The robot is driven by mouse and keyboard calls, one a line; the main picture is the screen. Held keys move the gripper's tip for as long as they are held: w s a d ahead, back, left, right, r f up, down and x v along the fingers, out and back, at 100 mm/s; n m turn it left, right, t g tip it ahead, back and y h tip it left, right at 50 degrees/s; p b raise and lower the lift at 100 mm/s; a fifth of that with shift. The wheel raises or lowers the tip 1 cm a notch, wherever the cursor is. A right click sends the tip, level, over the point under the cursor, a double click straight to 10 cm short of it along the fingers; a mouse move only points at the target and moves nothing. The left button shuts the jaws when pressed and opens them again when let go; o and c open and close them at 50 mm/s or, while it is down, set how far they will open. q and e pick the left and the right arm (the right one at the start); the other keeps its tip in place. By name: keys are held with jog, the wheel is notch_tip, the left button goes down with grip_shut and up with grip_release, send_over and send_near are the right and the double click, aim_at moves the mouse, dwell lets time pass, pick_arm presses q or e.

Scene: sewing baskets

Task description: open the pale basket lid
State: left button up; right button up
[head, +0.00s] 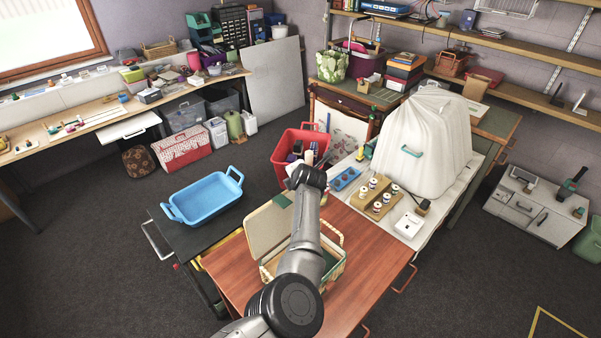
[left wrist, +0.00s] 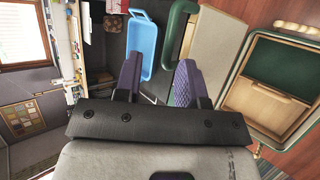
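The pale basket (head: 337,240) sits on the reddish wooden table, partly hidden behind my arm in the head view. In the left wrist view the basket (left wrist: 236,97) is uncovered, with a dark green panel and a light wooden part inside. Its pale lid (head: 264,228) is swung up and leans to the left of the basket. The lid also shows in the left wrist view (left wrist: 217,50), beside a dark green loop. My left gripper (head: 311,165) is raised above the basket area. In the left wrist view its purple fingers (left wrist: 160,78) are apart, with nothing visible held. My right gripper is out of view.
A blue tub (head: 203,203) stands on a dark cart left of the wooden table (head: 370,250). A red crate (head: 290,150), a rack of spools (head: 377,197) and a large white covered shape (head: 425,135) stand behind. The table's right part is clear.

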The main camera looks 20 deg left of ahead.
pick_arm(q)
jog(key=p+v, duration=0.2)
jog(key=v, duration=0.5)
jog(key=shift+p, duration=0.35)
jog(key=shift+a, duration=0.1)
dwell(0.4)
